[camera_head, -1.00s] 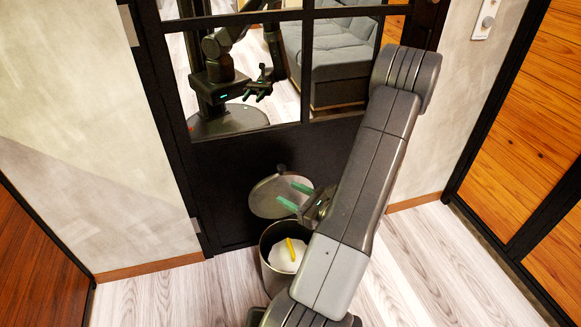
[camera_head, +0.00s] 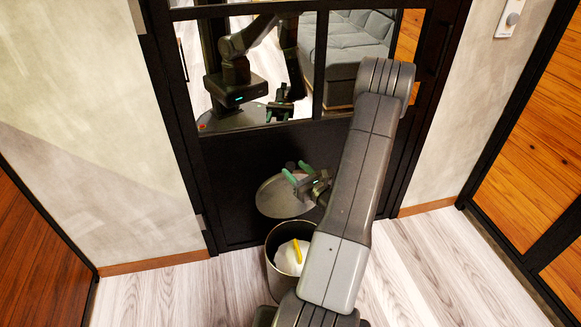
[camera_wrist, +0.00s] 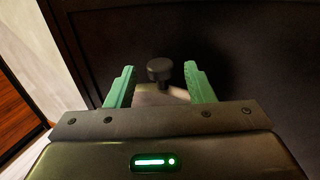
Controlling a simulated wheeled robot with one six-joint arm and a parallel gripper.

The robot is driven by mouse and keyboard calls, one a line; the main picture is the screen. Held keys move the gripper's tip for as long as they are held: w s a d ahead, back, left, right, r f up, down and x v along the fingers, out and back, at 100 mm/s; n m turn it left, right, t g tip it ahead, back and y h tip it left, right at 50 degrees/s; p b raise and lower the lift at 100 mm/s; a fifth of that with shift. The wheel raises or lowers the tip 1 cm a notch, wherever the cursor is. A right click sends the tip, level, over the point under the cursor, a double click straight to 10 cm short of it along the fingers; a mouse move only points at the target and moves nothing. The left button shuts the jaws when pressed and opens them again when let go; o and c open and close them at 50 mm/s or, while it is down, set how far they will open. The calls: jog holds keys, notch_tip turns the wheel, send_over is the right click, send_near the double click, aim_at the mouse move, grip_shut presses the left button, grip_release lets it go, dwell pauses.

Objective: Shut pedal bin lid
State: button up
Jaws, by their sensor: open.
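The pedal bin (camera_head: 278,262) stands on the floor in front of a dark framed glass door. Its round grey lid (camera_head: 277,199) is raised, leaning back toward the door. White and yellow contents show inside the bin. My gripper (camera_head: 297,171) is open, with green fingers at the upper part of the lid. In the wrist view, my gripper (camera_wrist: 160,85) has a dark round knob (camera_wrist: 160,70) between and just beyond its fingertips, with a pale strip of the lid (camera_wrist: 160,94) below it. I cannot tell whether the fingers touch the lid.
A pale wall (camera_head: 80,130) is at left and wooden panels (camera_head: 520,130) at right. Wood floor is clear on both sides.

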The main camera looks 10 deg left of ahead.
aim_at(293, 168)
jog(key=shift+x, duration=1.75)
grip_shut()
